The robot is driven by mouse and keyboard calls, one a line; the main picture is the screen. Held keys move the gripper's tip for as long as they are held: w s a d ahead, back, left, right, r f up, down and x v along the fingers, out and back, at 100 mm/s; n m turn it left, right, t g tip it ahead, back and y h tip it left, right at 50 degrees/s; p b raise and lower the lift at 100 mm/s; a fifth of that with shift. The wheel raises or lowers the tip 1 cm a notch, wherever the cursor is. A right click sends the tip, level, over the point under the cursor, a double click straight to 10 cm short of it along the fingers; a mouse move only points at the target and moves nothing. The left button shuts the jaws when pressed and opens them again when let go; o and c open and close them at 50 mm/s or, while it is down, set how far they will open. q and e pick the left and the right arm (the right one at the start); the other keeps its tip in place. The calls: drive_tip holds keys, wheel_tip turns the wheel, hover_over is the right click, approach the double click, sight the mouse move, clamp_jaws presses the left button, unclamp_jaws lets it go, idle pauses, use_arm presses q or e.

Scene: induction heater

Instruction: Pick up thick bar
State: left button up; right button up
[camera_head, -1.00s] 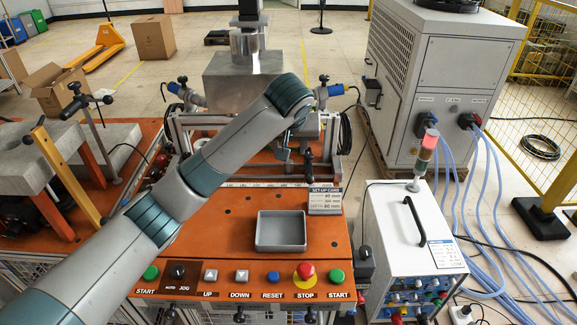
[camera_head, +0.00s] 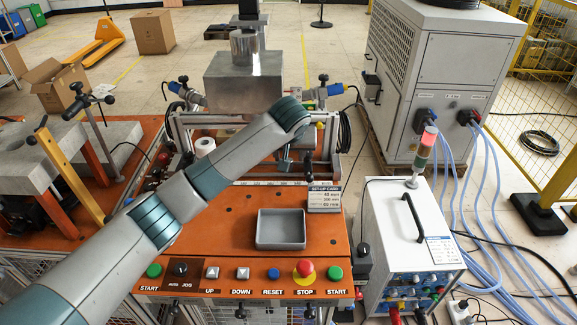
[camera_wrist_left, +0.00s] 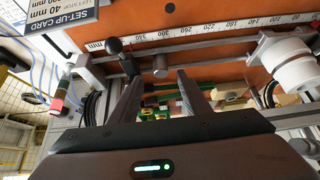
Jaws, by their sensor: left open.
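I cannot tell for certain which part is the thick bar. A grey metal rail (camera_wrist_left: 215,49) crosses the left wrist view beyond my fingers, with a short grey cylinder (camera_wrist_left: 160,66) on it. My left gripper (camera_wrist_left: 158,78) is open, its two fingers apart and nothing clearly held between them. Green and tan parts (camera_wrist_left: 160,110) show behind the gap between the fingers. In the head view the left gripper (camera_head: 284,162) hangs over the back of the orange bench, near the frame under the metal block; my forearm hides part of this area. My right gripper is not seen.
A grey tray (camera_head: 281,243) sits on the orange bench (camera_head: 235,250), behind the button row. A set-up card (camera_head: 324,199) stands at its right. A white roll (camera_head: 204,146) is at the bench's back left. A large metal block (camera_head: 243,80) is above the frame.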

sight(289, 158)
use_arm(q)
drive_tip(key=p+x, duration=0.1)
drive_tip(key=x, duration=0.2)
drive_tip(key=shift+w+a+r, duration=0.1)
drive_tip(key=shift+w+f, duration=0.35)
drive_tip(key=shift+f, duration=0.25)
clamp_jaws()
drive_tip(key=shift+r, duration=0.2)
